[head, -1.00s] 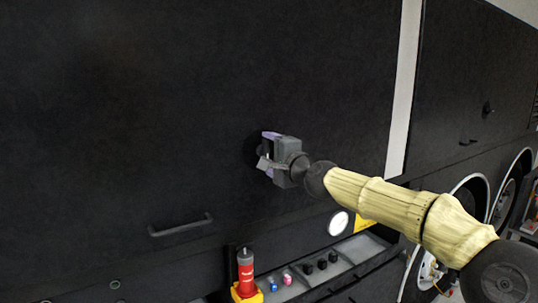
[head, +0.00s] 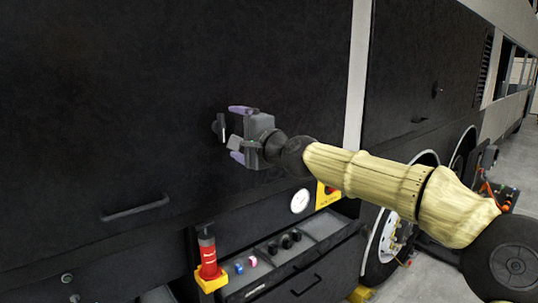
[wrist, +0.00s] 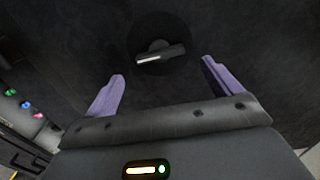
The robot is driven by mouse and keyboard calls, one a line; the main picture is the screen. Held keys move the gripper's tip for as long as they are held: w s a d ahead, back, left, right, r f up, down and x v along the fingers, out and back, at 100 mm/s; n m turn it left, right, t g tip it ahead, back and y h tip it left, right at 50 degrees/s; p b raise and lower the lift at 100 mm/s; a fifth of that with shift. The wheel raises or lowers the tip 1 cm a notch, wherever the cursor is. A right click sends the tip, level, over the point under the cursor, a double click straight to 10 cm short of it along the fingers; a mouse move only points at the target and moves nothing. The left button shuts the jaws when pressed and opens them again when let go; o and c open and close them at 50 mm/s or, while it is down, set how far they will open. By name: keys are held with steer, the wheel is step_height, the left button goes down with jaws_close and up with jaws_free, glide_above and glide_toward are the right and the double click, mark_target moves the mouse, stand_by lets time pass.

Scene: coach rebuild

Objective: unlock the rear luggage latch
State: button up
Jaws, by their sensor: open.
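The luggage latch (head: 217,127) is a small turn-handle on a round dark base on the black coach panel. In the wrist view the latch handle (wrist: 160,55) has a pale end at the left and lies slightly tilted, nearly along the line between the fingers. In the head view it looks close to upright. My gripper (head: 237,133) has purple fingers, one above the other, and is open and empty. It is just to the right of the latch, with a visible gap. In the wrist view the latch is beyond the fingertips (wrist: 163,72).
A bar handle (head: 135,208) is on the panel, lower left. Below are a red bottle (head: 207,255) in a yellow holder, an open drawer (head: 300,250) with small coloured items, and a white gauge (head: 300,201). Another latch (head: 436,90) is on the right panel.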

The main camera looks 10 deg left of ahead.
steer(key=b+v, duration=0.6)
steer(key=v, duration=0.5)
steer(key=shift+s+d, duration=0.2)
steer(key=shift+f, duration=0.1)
stand_by(0.3)
step_height(320, 180, down, 24)
steer(key=w+d+n+g+h, duration=0.1)
steer(key=n+g+h, duration=0.25)
steer(key=h, duration=0.25)
steer(key=s+d+f+n+g+h, duration=0.25)
steer(key=d+f, duration=0.55)
steer(key=f, duration=0.4)
steer(key=s+d+f+n+g+h, duration=0.1)
steer(key=s+d+f+h, duration=0.1)
steer(key=s+d+f, duration=0.3)
steer(key=s+d+f+n+g+h, duration=0.1)
steer(key=s+d+f, duration=0.5)
steer(key=s+d, duration=0.6)
steer(key=shift+g+h, duration=0.5)
steer(key=shift+h, duration=0.65)
